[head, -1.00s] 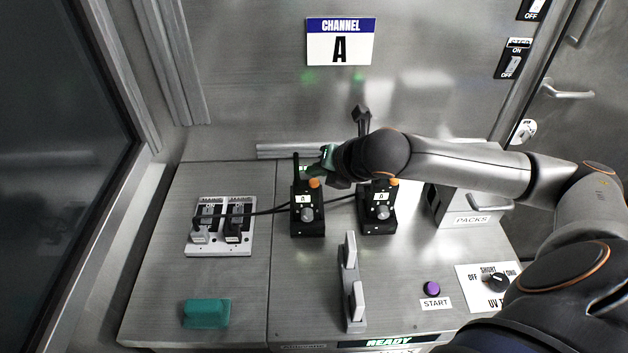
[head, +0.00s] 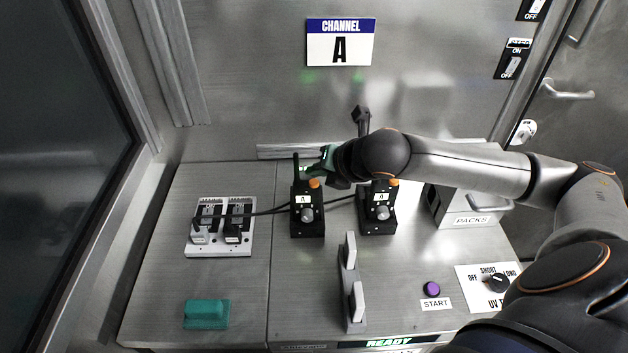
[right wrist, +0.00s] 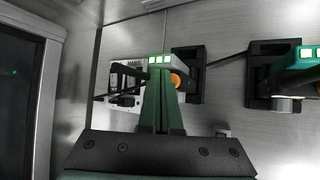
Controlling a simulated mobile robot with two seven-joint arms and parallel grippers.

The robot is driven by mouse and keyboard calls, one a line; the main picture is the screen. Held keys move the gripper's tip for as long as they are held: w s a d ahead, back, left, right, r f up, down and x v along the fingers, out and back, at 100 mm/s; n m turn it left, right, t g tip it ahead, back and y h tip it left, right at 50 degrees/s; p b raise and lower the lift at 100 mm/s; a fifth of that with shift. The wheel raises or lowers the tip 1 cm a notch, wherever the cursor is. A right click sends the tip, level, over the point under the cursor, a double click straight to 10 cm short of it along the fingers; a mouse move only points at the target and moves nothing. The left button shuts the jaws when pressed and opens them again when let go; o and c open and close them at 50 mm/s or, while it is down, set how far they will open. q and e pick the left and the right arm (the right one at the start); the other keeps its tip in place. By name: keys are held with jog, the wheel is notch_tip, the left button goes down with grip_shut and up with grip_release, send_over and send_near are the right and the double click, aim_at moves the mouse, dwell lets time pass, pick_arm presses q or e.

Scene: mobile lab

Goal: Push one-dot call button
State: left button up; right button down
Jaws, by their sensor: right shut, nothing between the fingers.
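Two black handheld radios with orange knobs stand in black holders on the metal bench: a left radio (head: 307,205) and a right radio (head: 378,208). Each has a small white label. My right gripper (head: 326,160), with green fingers, is shut and empty behind and above the left radio, near its top. In the right wrist view the shut fingers (right wrist: 162,105) reach toward the left radio's top, where small lit squares (right wrist: 160,60) show. They overlap it in the picture; contact cannot be told. I cannot make out a one-dot button. My left gripper is not in view.
A charger plate (head: 220,246) with cables lies left, and a green block (head: 206,314) lies at front left. A grey lever stand (head: 350,285), a purple START button (head: 432,289) and a dial (head: 498,282) are at front. A PACKS box (head: 466,205) stands right.

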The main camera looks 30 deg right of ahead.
jog(key=shift+f, duration=0.1)
dwell(0.6)
jog(key=shift+f, duration=0.35)
jog(key=shift+f, duration=0.4)
dwell(0.7)
jog(key=r+p, duration=0.1)
jog(key=p, duration=0.1)
jog(key=shift+r+p, duration=0.3)
jog(key=shift+r, duration=0.05)
dwell(0.3)
